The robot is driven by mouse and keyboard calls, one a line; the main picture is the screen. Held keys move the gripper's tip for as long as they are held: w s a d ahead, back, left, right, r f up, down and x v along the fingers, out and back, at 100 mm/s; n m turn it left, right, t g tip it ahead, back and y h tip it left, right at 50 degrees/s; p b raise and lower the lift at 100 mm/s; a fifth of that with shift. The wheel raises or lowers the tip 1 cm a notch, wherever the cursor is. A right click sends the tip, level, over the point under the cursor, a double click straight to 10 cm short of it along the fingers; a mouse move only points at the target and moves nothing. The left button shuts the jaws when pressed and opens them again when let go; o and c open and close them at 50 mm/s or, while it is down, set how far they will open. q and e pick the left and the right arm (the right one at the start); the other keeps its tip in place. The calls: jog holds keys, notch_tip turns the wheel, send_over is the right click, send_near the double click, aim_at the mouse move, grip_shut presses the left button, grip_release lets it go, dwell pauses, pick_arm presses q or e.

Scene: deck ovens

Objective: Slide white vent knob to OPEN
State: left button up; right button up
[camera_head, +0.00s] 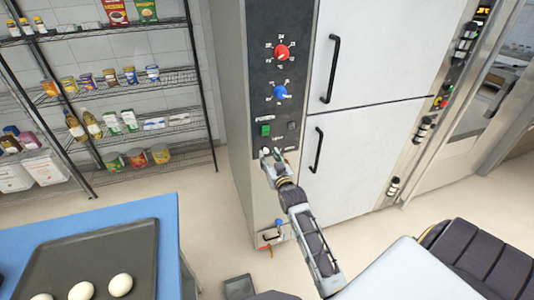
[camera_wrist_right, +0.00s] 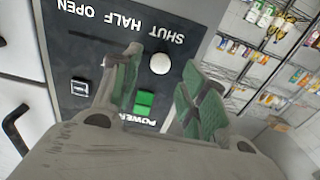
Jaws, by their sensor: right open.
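The white vent knob (camera_wrist_right: 159,64) shows in the right wrist view as a round white button on the dark control panel (camera_wrist_right: 75,60). The labels SHUT, HALF and OPEN appear upside down there. The knob sits beside SHUT, at that end of a faint dark slot. My right gripper (camera_wrist_right: 163,75) is open, its two green-padded fingers on either side of the knob in the picture; contact cannot be told. In the head view my right gripper (camera_head: 271,156) is at the lower part of the panel and partly covers the knob area. My left gripper is not in view.
A green power switch (camera_wrist_right: 144,100) is close to the fingers. A red dial (camera_head: 281,52) and a blue dial (camera_head: 280,92) are higher up. Oven doors with black handles (camera_head: 332,70) are to the right. A blue table (camera_head: 168,215) with a dough tray (camera_head: 140,245) is at lower left.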

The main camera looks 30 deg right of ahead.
aim_at(267, 152)
jog(key=shift+x, duration=1.7)
grip_shut()
